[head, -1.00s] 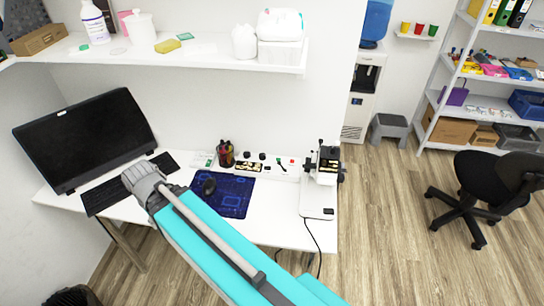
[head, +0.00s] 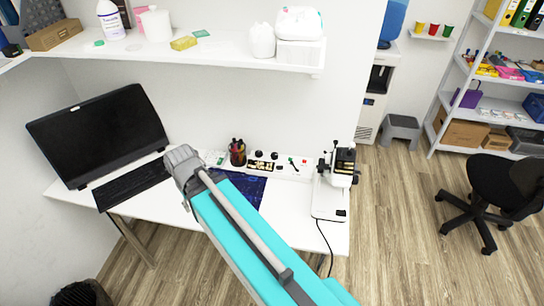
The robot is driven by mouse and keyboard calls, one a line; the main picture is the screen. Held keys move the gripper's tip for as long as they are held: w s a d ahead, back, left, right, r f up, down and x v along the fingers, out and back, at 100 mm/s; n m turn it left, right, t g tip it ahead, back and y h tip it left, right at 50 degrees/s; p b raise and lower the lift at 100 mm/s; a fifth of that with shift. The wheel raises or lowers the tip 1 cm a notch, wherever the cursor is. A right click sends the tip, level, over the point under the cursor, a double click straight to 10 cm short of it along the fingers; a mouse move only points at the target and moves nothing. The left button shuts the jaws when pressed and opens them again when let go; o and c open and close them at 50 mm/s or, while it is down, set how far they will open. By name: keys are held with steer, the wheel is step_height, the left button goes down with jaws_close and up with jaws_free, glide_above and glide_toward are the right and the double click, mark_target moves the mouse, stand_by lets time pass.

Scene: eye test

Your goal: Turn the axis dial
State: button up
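A white control panel (head: 285,172) lies along the back of the desk. It carries two black round knobs, a left one (head: 258,153) and a right one (head: 275,155), a green-tipped lever (head: 293,161) and a red button (head: 304,162). A microscope-like device (head: 343,163) with dark knobs stands at the desk's right end. No readable label shows which knob is the axis dial. My turquoise arm crosses the desk from the lower right, its grey end (head: 183,165) left of the panel. I see no gripper fingers.
A monitor (head: 98,135) and black keyboard (head: 131,184) stand at left. My arm partly covers a dark blue mat (head: 248,190). A loaded shelf (head: 210,55) hangs above. A cable (head: 326,240) hangs off the front edge.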

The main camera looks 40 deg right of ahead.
steer(key=shift+o, duration=0.4)
steer(key=shift+w+d, duration=0.15)
steer(key=m+t+h+b, duration=0.3)
steer(key=m+h+b, duration=0.1)
steer(key=m+b, duration=0.5)
glide_toward(275, 154)
steer(key=shift+m, duration=0.6)
steer(key=p+v, duration=0.1)
steer(key=v, duration=0.3)
steer(key=shift+d+r, duration=0.1)
steer(key=shift+r, duration=0.1)
steer(key=shift+f, duration=0.15)
steer(key=b+x, duration=0.8)
steer(key=x, duration=0.1)
steer(key=b+x, duration=0.4)
steer(key=shift+f, duration=0.35)
steer(key=shift+b, duration=0.3)
